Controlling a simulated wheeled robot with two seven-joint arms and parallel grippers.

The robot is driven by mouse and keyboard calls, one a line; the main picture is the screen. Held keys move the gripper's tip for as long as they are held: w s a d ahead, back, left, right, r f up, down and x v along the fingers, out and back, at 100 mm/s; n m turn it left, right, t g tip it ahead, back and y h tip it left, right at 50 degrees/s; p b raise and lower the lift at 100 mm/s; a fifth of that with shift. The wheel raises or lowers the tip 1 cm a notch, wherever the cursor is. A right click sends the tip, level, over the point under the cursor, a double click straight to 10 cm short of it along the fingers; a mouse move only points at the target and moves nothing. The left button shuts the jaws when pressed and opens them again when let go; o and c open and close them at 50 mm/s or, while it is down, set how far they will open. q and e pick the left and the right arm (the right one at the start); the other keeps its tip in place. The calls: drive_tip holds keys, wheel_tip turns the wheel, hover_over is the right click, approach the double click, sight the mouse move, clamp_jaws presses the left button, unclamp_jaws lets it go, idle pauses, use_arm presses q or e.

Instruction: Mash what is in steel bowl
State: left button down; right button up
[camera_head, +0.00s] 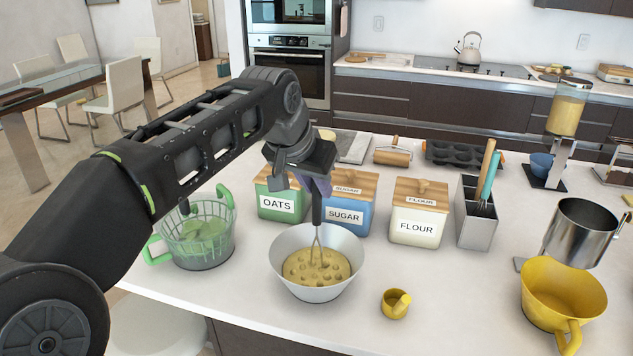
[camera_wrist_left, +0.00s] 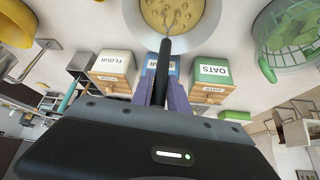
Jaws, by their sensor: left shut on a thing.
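A steel bowl (camera_head: 289,289) stands on the white counter and holds a lumpy yellow mass (camera_head: 322,270). My left gripper (camera_head: 316,190) is above the bowl, pointing down. It is shut on the black handle of a masher (camera_head: 316,212). The masher is upright and its wire head reaches down into the yellow mass; its lower end is hidden there. In the left wrist view the masher handle (camera_wrist_left: 165,70) runs from between the purple fingers (camera_wrist_left: 165,95) to the bowl (camera_wrist_left: 205,25). My right gripper is not in view.
A green basket (camera_head: 214,262) stands left of the bowl. Oats (camera_head: 275,215), sugar (camera_head: 345,227) and flour (camera_head: 420,236) canisters stand behind it. A small yellow cup (camera_head: 391,308) and a yellow pot (camera_head: 545,302) are to the right. The counter between them is clear.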

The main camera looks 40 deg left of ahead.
use_arm(q)
drive_tip(key=shift+f+b, duration=0.75)
drive_tip(key=shift+f, duration=0.45)
